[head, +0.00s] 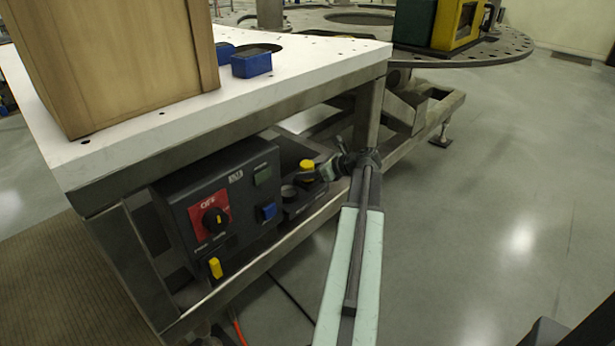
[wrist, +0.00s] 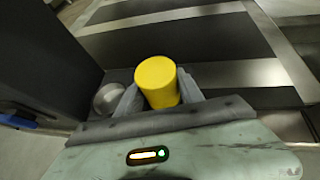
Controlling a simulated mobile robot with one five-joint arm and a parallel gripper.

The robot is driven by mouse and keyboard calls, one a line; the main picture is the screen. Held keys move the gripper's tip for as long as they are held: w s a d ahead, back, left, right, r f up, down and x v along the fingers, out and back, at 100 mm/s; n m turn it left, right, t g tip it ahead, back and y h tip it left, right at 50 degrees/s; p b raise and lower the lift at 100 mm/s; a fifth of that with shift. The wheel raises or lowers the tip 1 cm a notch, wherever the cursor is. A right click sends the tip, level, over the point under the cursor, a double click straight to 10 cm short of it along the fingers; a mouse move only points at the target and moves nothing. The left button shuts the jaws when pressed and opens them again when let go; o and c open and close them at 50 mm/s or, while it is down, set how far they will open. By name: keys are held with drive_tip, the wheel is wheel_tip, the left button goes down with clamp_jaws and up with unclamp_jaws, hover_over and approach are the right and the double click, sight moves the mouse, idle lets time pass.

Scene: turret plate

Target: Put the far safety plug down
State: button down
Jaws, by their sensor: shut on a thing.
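The far safety plug, a yellow cylinder (head: 307,166), is held between the fingers of my gripper (head: 316,173), beside the dark control box under the white table. In the wrist view the plug (wrist: 157,80) stands up between the two grey fingers of my gripper (wrist: 160,95), which are shut on it. Its lower end is hidden, so I cannot tell whether it touches the dark holder (head: 298,208) below. A round grey cup (head: 289,193) sits in this holder, left of the plug; it also shows in the wrist view (wrist: 108,98).
A frame rail (head: 260,268) runs in front. Floor is open at right.

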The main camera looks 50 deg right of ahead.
drive_tip(key=shift+f, duration=0.1)
drive_tip(key=c, duration=0.7)
unclamp_jaws()
drive_tip(key=shift+c, duration=0.2)
drive_tip(key=shift+r, duration=0.25)
drive_tip(key=p+v, duration=0.5)
drive_tip(key=v, duration=0.7)
drive_tip(key=shift+f+p, duration=0.15)
drive_tip(key=shift+p, duration=0.2)
